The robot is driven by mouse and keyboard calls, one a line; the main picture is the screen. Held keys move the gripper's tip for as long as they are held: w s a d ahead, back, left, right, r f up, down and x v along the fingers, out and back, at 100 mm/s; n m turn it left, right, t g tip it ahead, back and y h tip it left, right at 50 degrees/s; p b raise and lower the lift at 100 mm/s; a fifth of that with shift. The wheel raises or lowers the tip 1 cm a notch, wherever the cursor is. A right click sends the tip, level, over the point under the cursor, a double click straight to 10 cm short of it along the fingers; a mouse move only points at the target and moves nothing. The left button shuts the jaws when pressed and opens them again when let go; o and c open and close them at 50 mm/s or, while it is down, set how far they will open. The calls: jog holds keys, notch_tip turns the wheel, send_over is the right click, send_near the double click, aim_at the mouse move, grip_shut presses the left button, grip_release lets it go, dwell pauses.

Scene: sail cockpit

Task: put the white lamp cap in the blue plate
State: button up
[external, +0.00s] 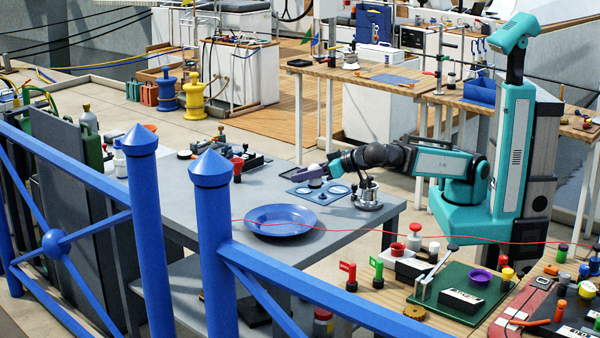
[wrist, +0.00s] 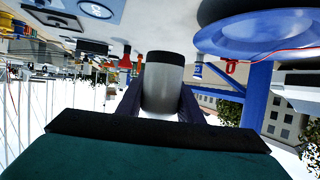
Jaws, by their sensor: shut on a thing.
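The white lamp cap (wrist: 163,88) is a short, pale grey-white cylinder with a dark end band in the wrist view. My gripper (wrist: 160,108) is shut on it, with a dark finger on each side. In the external view my gripper (external: 311,173) is over the blue board, and the cap (external: 315,183) shows as a small pale shape just below it. Whether the cap touches the board is hard to tell. The blue plate (external: 280,212) lies on the grey table, left of and nearer the camera than my gripper. It also shows in the wrist view (wrist: 250,44), at upper right.
A blue board (external: 322,199) with round fittings lies under my gripper. A metal round-based stand (external: 367,200) is close to its right. A thin red line crosses in front of the plate. A blue railing (external: 212,240) stands in the foreground. Clear tabletop surrounds the plate.

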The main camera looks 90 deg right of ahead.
aim_at(315, 188)
jog(key=shift+n+y, duration=0.6)
jog(key=s+a+b, duration=0.1)
jog(key=s+a+f+b, duration=0.1)
jog(key=a+b, duration=0.1)
jog(key=s+a+f+b, duration=0.1)
jog(key=a+b, duration=0.1)
jog(key=shift+s+a+f+t+b, duration=0.3)
jog(key=shift+a+t+b, duration=0.1)
jog(key=shift+a+b, duration=0.2)
jog(key=shift+w+r+p, duration=0.2)
jog(key=shift+w+p, duration=0.1)
jog(key=shift+p, duration=0.5)
jog(key=shift+w+a+p, duration=0.15)
jog(key=shift+w+p, duration=0.1)
jog(key=shift+p, duration=0.5)
jog(key=shift+w+a+p, duration=0.1)
jog(key=shift+w+p, duration=0.1)
jog(key=shift+p, duration=0.5)
jog(key=w+p, duration=0.1)
jog(key=p, duration=0.2)
jog(key=shift+a, duration=0.2)
jog(key=p, duration=0.2)
jog(key=w+p, duration=0.1)
jog(key=p, duration=0.1)
jog(key=shift+w+a+f+p, duration=0.1)
jog(key=shift+w+a+p, duration=0.1)
jog(key=shift+a+p, duration=0.1)
